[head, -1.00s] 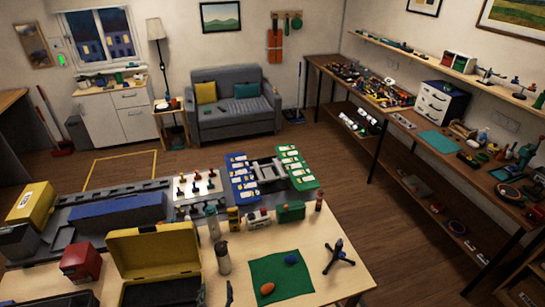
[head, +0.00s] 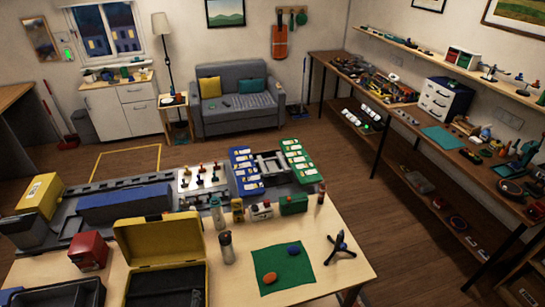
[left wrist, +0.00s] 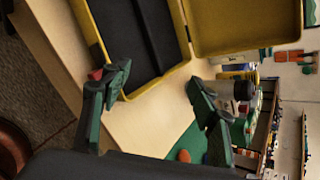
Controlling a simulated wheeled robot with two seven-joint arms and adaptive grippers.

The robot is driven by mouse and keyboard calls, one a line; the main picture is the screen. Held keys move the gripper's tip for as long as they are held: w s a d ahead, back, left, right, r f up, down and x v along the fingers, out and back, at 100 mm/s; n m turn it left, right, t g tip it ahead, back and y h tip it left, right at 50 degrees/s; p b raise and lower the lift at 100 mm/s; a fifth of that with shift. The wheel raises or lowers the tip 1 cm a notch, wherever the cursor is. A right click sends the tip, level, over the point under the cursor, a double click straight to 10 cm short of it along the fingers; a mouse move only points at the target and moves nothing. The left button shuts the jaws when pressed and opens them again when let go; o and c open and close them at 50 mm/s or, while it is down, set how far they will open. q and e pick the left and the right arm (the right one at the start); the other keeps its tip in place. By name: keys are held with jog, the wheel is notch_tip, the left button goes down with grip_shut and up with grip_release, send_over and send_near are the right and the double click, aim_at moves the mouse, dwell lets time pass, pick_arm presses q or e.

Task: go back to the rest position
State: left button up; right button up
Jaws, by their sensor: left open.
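My left gripper (left wrist: 160,78) shows in the left wrist view with its two dark green fingers spread wide apart. It is open and nothing is held between the fingers. Beyond the fingers are the open yellow case (left wrist: 188,62) and the pale tabletop (left wrist: 150,125). The head view shows neither gripper. My right gripper is in no view.
In the head view the open yellow case (head: 158,240) stands on the table (head: 325,220), with a red box (head: 90,250) and black tray (head: 60,295) to its left. Bottles, a green mat (head: 295,258) and a small tripod (head: 340,245) are to its right.

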pick_arm(q)
jog(key=s+a+f+n+g+h, duration=0.1)
jog(key=s+a+f+n+g, duration=0.15)
jog(key=s+n, duration=0.75)
jog(key=s+a+f+n+g+h, duration=0.1)
jog(key=s+a+n+g, duration=0.25)
jog(key=s+n, duration=0.6)
notch_tip(320, 180, down, 34)
jog(key=n+g+h+b, duration=0.1)
jog(key=n+b, duration=0.1)
jog(key=b, duration=0.4)
jog(key=s+f+b, duration=0.3)
jog(key=s+f, duration=0.7)
jog(key=f, duration=0.3)
jog(key=s+f+m+g+b, duration=0.1)
jog(key=s+f+b, duration=0.2)
jog(key=s+f, duration=0.7)
notch_tip(320, 180, down, 3)
jog(key=shift+d+g, duration=0.3)
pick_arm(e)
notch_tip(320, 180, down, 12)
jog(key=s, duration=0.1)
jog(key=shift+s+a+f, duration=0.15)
pick_arm(q)
jog(key=shift+c, duration=0.4)
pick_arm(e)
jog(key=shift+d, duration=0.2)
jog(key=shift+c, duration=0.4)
